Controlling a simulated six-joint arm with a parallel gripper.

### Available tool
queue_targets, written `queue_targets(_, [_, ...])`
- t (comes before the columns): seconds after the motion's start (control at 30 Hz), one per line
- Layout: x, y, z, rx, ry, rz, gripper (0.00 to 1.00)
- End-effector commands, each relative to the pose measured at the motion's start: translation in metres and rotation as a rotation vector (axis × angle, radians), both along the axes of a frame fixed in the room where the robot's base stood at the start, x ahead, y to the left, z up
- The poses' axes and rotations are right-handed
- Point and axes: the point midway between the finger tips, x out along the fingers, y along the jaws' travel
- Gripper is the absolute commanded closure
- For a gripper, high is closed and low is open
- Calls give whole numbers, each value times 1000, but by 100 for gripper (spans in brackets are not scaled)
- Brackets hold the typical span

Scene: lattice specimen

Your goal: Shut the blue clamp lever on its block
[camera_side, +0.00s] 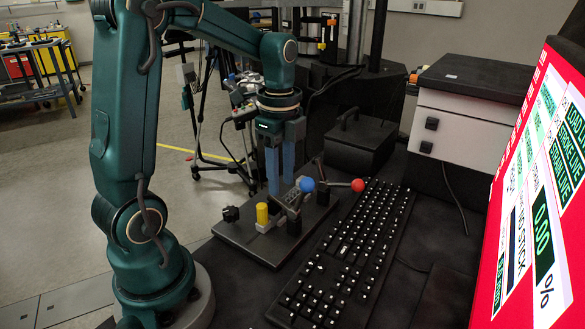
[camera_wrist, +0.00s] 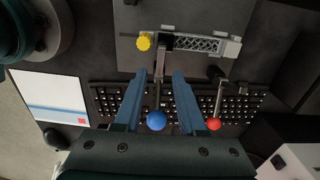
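The blue clamp lever ends in a blue ball (camera_side: 307,184) and stands out from its block on the fixture plate, toward the keyboard. In the wrist view, its blue ball (camera_wrist: 156,121) and dark rod lie between the two blue fingers as seen from above. My gripper (camera_side: 281,187) points down over the plate beside the lever, and its fingers (camera_wrist: 160,74) are apart with nothing gripped. I cannot tell whether a finger touches the rod. A pale lattice specimen (camera_wrist: 200,44) lies across the plate between the two clamp blocks.
A second lever with a red ball (camera_side: 358,185) also reaches toward the keyboard (camera_side: 345,250). A yellow knob (camera_side: 262,213) stands on the dark fixture plate (camera_side: 235,235). A black box (camera_side: 360,145) sits behind, and a red-framed screen (camera_side: 540,200) is at right.

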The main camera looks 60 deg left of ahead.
Motion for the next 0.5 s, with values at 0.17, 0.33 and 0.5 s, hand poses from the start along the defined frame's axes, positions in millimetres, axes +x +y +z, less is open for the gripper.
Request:
queue_targets(0.17, [0, 0, 0, 0, 0, 0, 38])
queue_targets(0.33, [0, 0, 0, 0, 0, 0, 38])
queue_targets(0.5, [1, 0, 5, 1, -2, 0, 38])
